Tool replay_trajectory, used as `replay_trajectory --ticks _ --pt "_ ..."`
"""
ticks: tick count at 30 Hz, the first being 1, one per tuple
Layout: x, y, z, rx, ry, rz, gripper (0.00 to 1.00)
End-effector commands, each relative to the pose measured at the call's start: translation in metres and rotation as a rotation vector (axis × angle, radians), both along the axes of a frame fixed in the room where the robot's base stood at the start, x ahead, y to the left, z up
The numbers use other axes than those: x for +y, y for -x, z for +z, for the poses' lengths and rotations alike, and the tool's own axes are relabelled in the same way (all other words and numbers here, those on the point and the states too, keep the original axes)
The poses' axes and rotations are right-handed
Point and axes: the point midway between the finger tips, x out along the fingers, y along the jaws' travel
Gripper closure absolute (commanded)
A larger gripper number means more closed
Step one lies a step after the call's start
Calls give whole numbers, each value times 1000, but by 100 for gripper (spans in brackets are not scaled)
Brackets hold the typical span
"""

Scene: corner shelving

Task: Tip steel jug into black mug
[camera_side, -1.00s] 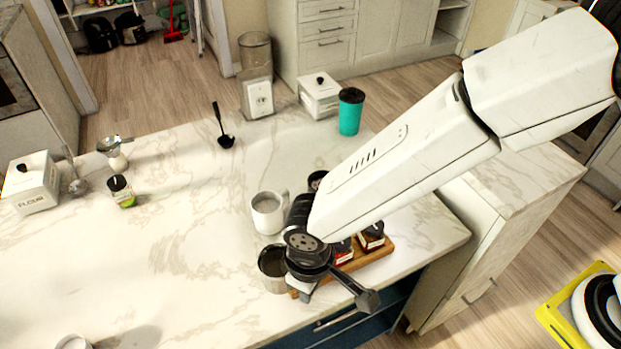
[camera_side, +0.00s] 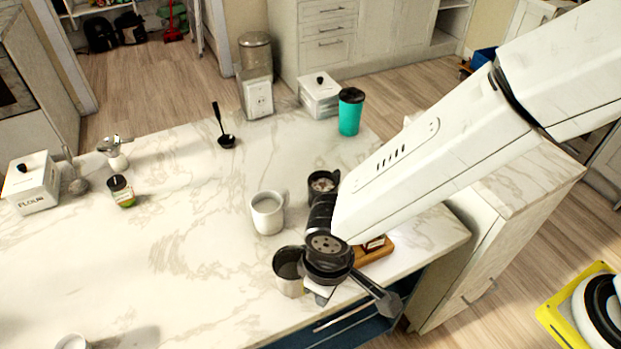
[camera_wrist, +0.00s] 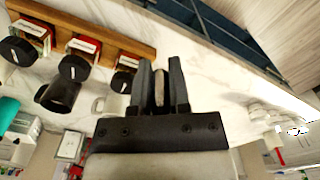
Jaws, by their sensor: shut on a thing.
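The steel jug (camera_side: 288,274) is at the counter's front edge in the side view, upright with its opening facing up. My gripper (camera_side: 312,287) is on its right side and shut on it, seemingly at the handle. In the wrist view my gripper's fingers (camera_wrist: 160,80) close around a narrow grey piece; the jug's body is not clear there. Whether the jug clears the counter, I cannot tell. The black mug (camera_side: 324,182) stands upright behind my wrist, partly hidden, with something pale inside. It also shows in the wrist view (camera_wrist: 60,95).
A white mug (camera_side: 267,216) stands between jug and black mug, to the left. A wooden board (camera_side: 376,252) with black-lidded jars (camera_wrist: 76,66) lies under my arm. A teal tumbler (camera_side: 350,114) stands behind. The counter's left middle is clear.

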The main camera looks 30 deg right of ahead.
Motion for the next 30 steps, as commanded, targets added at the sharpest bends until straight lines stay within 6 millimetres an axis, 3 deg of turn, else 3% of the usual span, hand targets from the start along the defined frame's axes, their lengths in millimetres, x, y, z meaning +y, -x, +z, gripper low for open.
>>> replay_trajectory --ticks 11,30 --pt "7 -20 0 -1 -2 -135 100" --pt "23 -132 -1 -1 -2 -952 100"
